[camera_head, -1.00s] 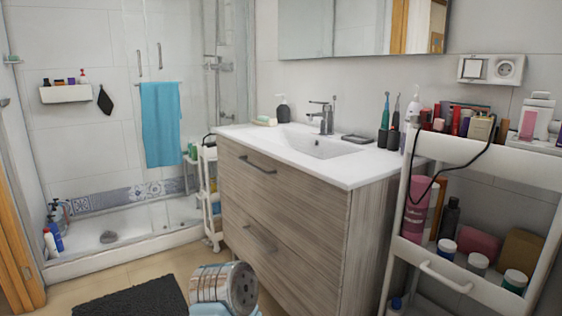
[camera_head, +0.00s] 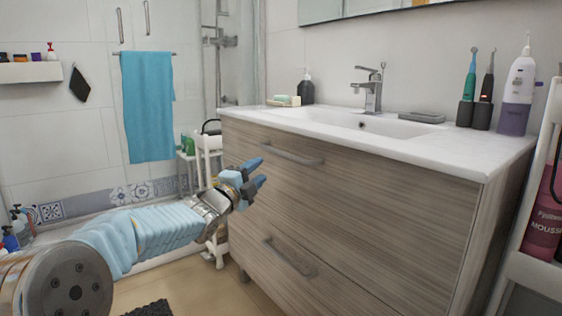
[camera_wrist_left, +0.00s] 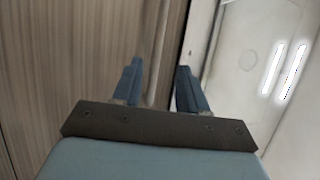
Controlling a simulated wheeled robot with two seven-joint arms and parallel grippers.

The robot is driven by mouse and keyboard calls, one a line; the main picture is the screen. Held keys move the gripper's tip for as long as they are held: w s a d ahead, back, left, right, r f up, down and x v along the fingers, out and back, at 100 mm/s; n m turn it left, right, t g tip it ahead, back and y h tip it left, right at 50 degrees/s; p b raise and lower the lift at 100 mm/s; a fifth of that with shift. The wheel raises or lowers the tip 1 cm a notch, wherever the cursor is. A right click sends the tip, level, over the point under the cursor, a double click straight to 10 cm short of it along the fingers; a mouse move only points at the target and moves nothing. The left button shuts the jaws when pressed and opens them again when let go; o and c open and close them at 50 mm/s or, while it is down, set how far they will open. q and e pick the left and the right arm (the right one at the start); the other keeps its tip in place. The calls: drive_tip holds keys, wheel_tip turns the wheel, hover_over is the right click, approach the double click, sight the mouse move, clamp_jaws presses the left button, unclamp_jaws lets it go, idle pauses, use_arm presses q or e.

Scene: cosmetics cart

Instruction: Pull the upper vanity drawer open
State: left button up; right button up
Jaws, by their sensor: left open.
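The wood-grain vanity has an upper drawer (camera_head: 340,185) that sits shut, with a metal bar handle (camera_head: 292,153) near its top edge. My left gripper (camera_head: 259,173) is open and empty, in front of the drawer face and just below the left end of that handle in the head view. In the left wrist view, my left gripper (camera_wrist_left: 159,82) shows two blue fingers spread apart. A pale bar that looks like the handle (camera_wrist_left: 159,50) runs beyond and between the fingertips. Whether the fingers touch it I cannot tell. My right gripper is not in view.
The lower drawer's handle (camera_head: 287,258) is below. The white sink top (camera_head: 440,148) overhangs the drawers and holds a soap bottle, toothbrushes and a faucet. A white cart (camera_head: 530,268) stands at the right. A small white trolley (camera_head: 209,160) stands behind my left arm.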

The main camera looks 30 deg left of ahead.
sight(279, 154)
use_arm(q)
drive_tip(key=w, duration=0.4)
drive_tip(key=w+r+p, duration=0.1)
drive_tip(key=w, duration=0.3)
drive_tip(key=w+r+p, duration=0.1)
drive_tip(key=w, duration=0.3)
drive_tip(key=shift+w+r, duration=0.1)
drive_tip(key=shift+w, duration=0.15)
clamp_jaws()
